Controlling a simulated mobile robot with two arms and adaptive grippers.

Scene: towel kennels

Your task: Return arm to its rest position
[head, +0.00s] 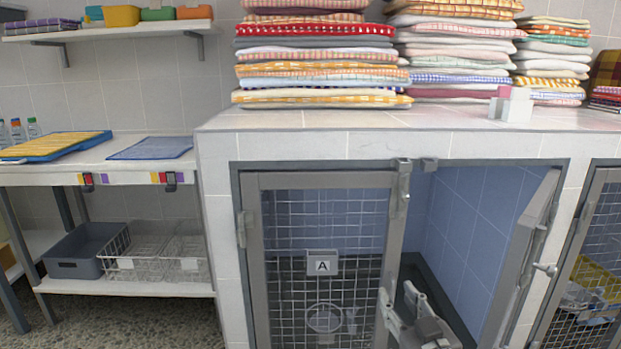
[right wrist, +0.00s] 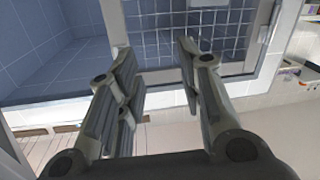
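My right gripper (head: 398,296) is low in the head view, in front of the kennel opening and beside the right edge of the mesh door marked A (head: 322,264). In the right wrist view the right gripper (right wrist: 158,62) has its two fingers apart with nothing between them. Mesh shows beyond the fingers in that view, and blue tiled wall shows at its upper left. My left gripper is in neither view.
A grey-framed door (head: 528,255) stands open at the right of the opening, with blue tiled walls (head: 470,235) inside. Folded towels (head: 315,55) are stacked on the tiled ledge (head: 300,119). At left is a table (head: 125,178) with a grey bin (head: 80,255) and wire baskets (head: 145,262) below.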

